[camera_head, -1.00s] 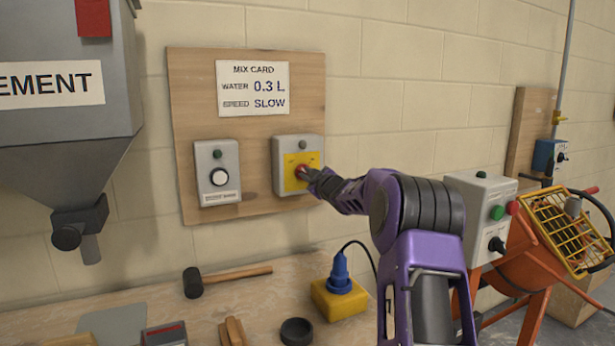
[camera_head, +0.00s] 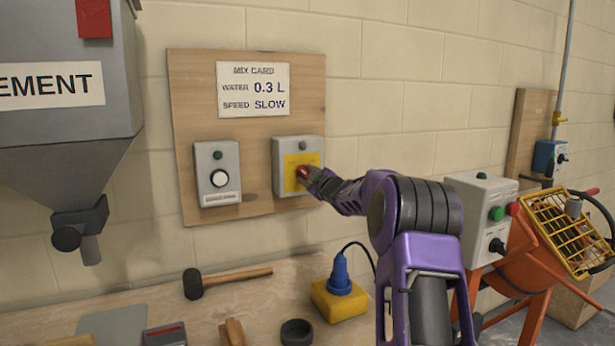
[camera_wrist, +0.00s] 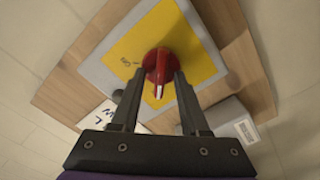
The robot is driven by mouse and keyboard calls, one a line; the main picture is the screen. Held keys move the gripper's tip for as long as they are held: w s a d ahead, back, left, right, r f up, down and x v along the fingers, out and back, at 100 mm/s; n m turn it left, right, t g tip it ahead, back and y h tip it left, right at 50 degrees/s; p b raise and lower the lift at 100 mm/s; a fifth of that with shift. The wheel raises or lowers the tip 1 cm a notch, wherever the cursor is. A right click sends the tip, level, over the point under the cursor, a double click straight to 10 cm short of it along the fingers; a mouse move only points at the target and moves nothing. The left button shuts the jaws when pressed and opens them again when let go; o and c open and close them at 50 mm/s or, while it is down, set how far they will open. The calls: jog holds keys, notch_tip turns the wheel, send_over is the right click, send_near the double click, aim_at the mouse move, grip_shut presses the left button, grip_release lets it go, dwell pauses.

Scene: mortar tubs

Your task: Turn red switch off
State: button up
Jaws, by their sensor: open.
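The red switch (camera_head: 302,172) is a rotary knob on a yellow plate on a grey box (camera_head: 285,182), fixed to a wooden board on the wall. In the wrist view the red switch (camera_wrist: 158,68) sits at the tips of my gripper (camera_wrist: 162,80), with one finger on each side of it. A pale pointer mark shows on the knob. The fingers are open around the knob; whether they touch it I cannot tell. In the head view my gripper (camera_head: 313,178) reaches the box from the right and partly hides the knob.
A second grey box (camera_head: 217,185) with a white knob is on the board's left. A mix card (camera_head: 253,89) hangs above. A mallet (camera_head: 193,283) and a yellow block with a blue plug (camera_head: 341,302) lie on the bench. An orange mixer (camera_head: 530,245) stands at the right.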

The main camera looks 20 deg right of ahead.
jog(key=shift+s, duration=0.1)
jog(key=s, duration=1.7)
jog(key=shift+d, duration=0.3)
jog(key=shift+s, duration=0.1)
